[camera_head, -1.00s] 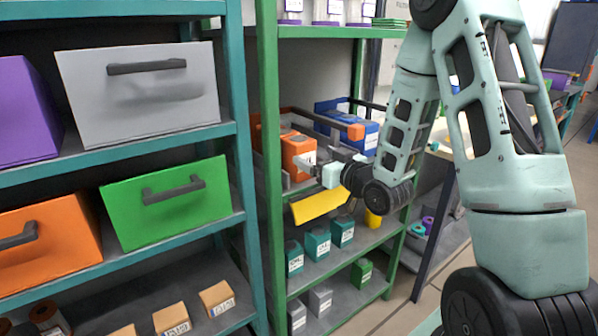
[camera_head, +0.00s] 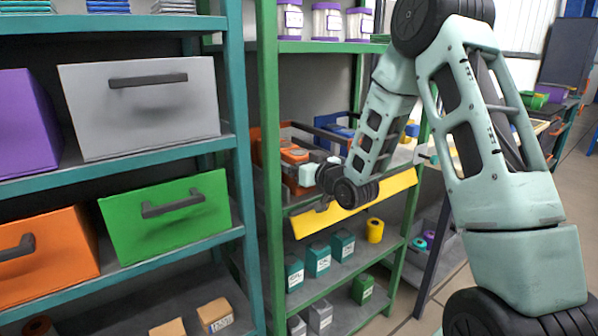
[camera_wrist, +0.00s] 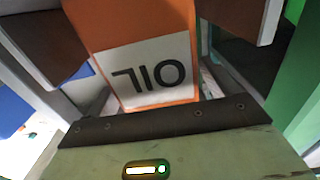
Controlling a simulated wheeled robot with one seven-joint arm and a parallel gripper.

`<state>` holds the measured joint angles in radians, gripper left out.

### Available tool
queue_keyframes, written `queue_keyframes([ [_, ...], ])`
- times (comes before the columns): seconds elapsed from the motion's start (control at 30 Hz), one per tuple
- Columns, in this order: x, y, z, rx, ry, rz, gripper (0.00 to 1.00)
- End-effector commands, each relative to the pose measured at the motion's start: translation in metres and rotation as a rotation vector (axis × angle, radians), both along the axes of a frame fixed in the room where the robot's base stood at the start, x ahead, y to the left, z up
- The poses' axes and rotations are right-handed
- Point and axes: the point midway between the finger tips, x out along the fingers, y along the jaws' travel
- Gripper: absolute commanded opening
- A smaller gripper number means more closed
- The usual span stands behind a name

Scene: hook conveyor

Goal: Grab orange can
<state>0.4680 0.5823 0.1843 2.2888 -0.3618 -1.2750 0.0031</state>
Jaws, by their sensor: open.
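The orange can (camera_wrist: 140,35) is a box-shaped container with a white label reading "OIL", upside down in the wrist view. It fills the upper middle there, between the brown finger pads of my gripper (camera_wrist: 145,30). The fingers are open, one on each side, and gaps show beside the can. In the head view, orange containers (camera_head: 294,155) stand in a bin area on the green rack's middle shelf. My gripper (camera_head: 306,174) is in front of them and hides part of them.
A yellow sloped panel (camera_head: 350,205) edges the shelf below my gripper. Green rack posts (camera_head: 272,190) stand close on the left. Blue containers (camera_head: 335,138) are behind to the right. Teal cans (camera_head: 318,260) and a yellow can (camera_head: 375,230) are on the shelf below.

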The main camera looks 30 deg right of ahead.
Motion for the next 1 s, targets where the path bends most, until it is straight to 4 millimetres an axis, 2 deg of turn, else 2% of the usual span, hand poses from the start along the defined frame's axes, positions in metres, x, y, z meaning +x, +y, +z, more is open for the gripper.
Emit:
queue_keyframes([
  [0.1,0.0,0.0,0.0,0.0,0.0,0.0,0.87],
  [0.13,0.0,0.0,0.0,0.0,0.0,0.0,0.82],
  [0.33,0.0,0.0,0.0,0.0,0.0,0.0,0.26],
  [0.73,0.0,0.0,0.007,-0.002,-0.005,0.001,0.25],
  [0.87,0.0,0.0,0.02,-0.004,-0.006,0.001,0.25],
  [1.0,0.0,0.0,0.042,-0.004,-0.008,0.001,0.25],
])
